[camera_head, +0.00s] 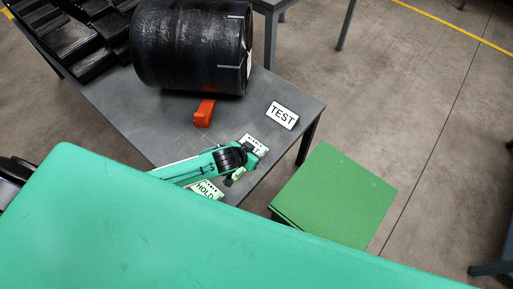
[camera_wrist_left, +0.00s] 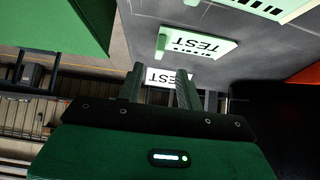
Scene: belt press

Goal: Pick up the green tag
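A pale green tag (camera_head: 255,140) marked TEST lies on the grey table, partly hidden by my left gripper in the head view. It also shows in the left wrist view (camera_wrist_left: 205,43), with a small green block at its end. A second pale green tag (camera_head: 207,190), marked HOLD, lies nearer, partly covered by my arm; its edge shows in the wrist view (camera_wrist_left: 275,9). My left gripper (camera_head: 260,151) is beside the TEST tag. In the wrist view its two fingers (camera_wrist_left: 161,82) stand apart, with nothing held between them. My right gripper is not in view.
A white TEST sign (camera_head: 282,115) stands near the right edge of the table (camera_head: 235,112), beyond the fingers. A red-orange block (camera_head: 204,113) and a large black drum (camera_head: 190,45) are farther back. A green box (camera_head: 335,197) stands off the table's right side.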

